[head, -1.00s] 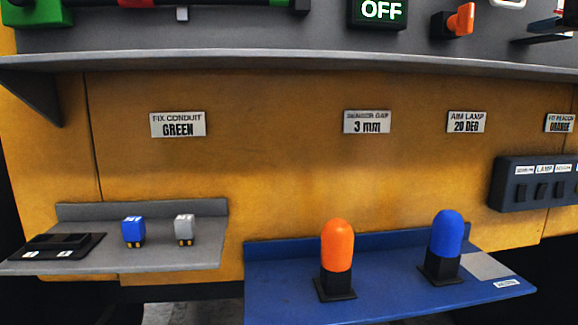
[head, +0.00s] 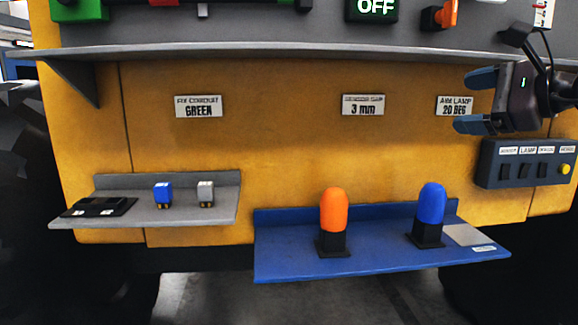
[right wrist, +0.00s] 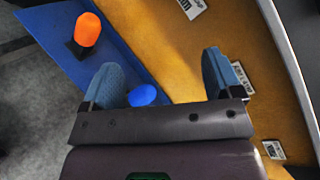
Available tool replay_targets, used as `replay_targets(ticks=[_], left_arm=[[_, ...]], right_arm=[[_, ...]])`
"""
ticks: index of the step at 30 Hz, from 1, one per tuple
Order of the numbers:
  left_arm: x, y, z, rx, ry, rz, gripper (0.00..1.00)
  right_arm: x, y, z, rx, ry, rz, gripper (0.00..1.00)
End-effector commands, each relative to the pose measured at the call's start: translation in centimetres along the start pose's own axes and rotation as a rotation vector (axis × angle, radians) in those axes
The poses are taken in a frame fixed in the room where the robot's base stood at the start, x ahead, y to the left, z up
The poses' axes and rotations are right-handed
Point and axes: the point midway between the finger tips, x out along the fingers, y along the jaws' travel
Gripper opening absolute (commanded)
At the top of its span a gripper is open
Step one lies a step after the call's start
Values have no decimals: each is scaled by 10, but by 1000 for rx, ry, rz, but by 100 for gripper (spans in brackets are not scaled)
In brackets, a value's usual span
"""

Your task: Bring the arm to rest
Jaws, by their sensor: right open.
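My right gripper (head: 474,101) comes in from the right in the head view, in front of the yellow panel (head: 270,140) and above the switch box (head: 527,172). Its two blue-padded fingers are apart with nothing between them. In the right wrist view the same gripper (right wrist: 165,80) shows its fingers spread wide. The blue beacon (right wrist: 143,95) shows partly behind the gripper there, and the orange beacon (right wrist: 87,29) stands to the left. My left gripper is not in view.
The blue shelf (head: 300,262) holds the orange beacon (head: 334,210) and blue beacon (head: 432,205). The grey shelf (head: 140,216) holds a blue block (head: 163,193), a grey block (head: 206,192) and a black tray (head: 98,207). A long grey ledge (head: 250,52) runs above.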

Motion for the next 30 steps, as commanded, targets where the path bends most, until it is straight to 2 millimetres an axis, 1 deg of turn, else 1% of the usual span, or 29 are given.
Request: replay_targets(ticks=[1, 3, 5, 6, 8, 9, 13, 17, 18, 20, 21, 23, 24, 26, 27, 29, 30], left_arm=[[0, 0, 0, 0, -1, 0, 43], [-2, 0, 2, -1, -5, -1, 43], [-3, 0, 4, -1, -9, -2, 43], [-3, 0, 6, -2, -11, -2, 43], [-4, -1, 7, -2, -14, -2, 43], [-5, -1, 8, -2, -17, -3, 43], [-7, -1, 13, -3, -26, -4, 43], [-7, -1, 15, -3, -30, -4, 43], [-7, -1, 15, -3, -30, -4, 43], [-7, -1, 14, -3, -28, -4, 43], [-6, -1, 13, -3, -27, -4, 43], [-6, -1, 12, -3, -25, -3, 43], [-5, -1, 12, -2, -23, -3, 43], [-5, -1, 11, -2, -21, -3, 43], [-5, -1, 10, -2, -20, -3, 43], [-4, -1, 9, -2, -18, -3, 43], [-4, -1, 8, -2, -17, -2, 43]], right_arm=[[17, 26, -15, 126, -52, 53, 85], [32, 56, -29, 298, -121, 107, 85], [43, 81, -41, 451, -176, 146, 85], [49, 97, -49, 555, -210, 168, 85], [57, 120, -61, 715, -256, 195, 85], [60, 134, -69, 825, -285, 209, 85], [69, 179, -97, 1189, -368, 229, 85], [71, 223, -129, 1563, -434, 209, 85], [70, 237, -140, 1680, -451, 195, 85], [68, 258, -157, 1855, -475, 165, 85], [66, 272, -168, 1971, -489, 140, 85], [63, 295, -186, 2146, -509, 95, 85], [60, 311, -198, 2261, -521, 59, 85], [54, 336, -216, 2434, -538, -6, 85], [49, 354, -227, 2548, -548, -54, 85], [41, 382, -243, 2716, -562, -136, 85], [35, 401, -254, 2825, -572, -198, 85]])
